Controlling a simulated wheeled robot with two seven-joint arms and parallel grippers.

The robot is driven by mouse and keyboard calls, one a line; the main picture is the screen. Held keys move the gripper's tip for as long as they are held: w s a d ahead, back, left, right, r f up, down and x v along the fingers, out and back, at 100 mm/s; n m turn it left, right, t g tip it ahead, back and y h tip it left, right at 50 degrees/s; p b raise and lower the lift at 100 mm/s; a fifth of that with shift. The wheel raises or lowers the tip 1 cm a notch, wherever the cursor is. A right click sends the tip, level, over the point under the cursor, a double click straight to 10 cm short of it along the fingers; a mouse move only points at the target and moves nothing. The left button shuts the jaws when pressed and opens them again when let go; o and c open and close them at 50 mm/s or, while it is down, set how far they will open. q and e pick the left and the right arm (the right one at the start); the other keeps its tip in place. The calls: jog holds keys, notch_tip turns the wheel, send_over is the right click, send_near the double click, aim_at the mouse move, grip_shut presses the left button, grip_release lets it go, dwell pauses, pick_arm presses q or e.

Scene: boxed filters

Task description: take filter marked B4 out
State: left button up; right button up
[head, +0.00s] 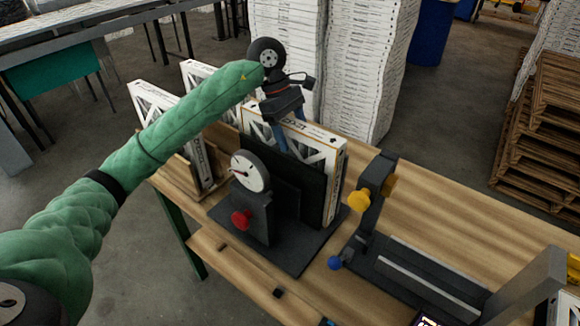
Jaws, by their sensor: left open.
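A white-framed filter with truss-like cutouts (334,180) stands upright in a black fixture with a round dial gauge (249,171) and a red knob. Its marking is too small to read, so I cannot tell if it is B4. My left gripper (291,140) is open and points down at the top edge of this filter, its bluish fingers close to the edge. I cannot tell whether they touch it. Two more white filters (152,99) (197,74) stand upright to the left, partly hidden by my green-sleeved left arm. My right gripper is not in view.
A second dark fixture with yellow knobs (359,200) and a blue knob stands right of the gauge fixture on the wooden table (440,215). Tall white stacks (375,70) rise behind the table. Wooden pallets (545,140) stand at the right. The table behind the second fixture is clear.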

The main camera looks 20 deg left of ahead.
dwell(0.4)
pick_arm(q)
jog(key=c, duration=1.4)
